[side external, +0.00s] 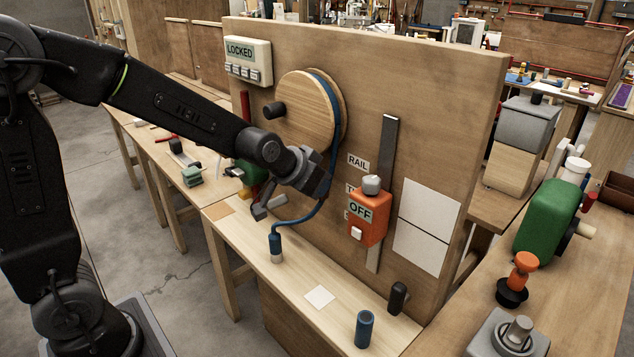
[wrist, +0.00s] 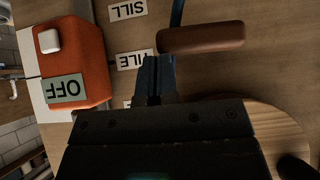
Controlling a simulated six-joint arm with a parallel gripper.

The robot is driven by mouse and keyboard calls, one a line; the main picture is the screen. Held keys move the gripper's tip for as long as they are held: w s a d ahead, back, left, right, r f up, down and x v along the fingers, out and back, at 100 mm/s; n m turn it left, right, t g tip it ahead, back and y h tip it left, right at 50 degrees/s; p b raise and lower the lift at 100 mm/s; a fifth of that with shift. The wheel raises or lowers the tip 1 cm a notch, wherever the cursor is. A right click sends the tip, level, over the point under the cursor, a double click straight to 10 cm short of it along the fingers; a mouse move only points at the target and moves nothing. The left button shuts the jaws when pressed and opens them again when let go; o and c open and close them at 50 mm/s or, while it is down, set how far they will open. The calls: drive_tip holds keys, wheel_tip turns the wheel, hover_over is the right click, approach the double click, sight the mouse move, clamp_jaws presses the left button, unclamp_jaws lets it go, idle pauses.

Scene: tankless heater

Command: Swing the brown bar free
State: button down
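The brown bar (wrist: 201,39) shows in the wrist view, lying nearly level across the wooden board (side external: 420,110), just beyond my fingertips and to their right. In the side view I cannot make it out; my gripper probably covers it. My gripper (wrist: 156,62) has its two fingers close together, with nothing visible between them. The fingertips look apart from the bar, though the depth is hard to judge. In the side view my gripper (side external: 264,208) is in front of the board, below the round wooden disc (side external: 300,110).
A blue hose (side external: 331,165) runs from the disc past my gripper to a blue-and-grey end (side external: 275,246) on the bench. An orange OFF box (side external: 368,218) with a grey knob is on a dark vertical rail (side external: 387,150). A LOCKED panel (side external: 247,60) is at upper left.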

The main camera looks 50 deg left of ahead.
drive_tip(key=shift+d+f, duration=0.1)
drive_tip(key=shift+f, duration=0.1)
drive_tip(key=shift+d+f, duration=0.1)
drive_tip(key=shift+f, duration=2.7)
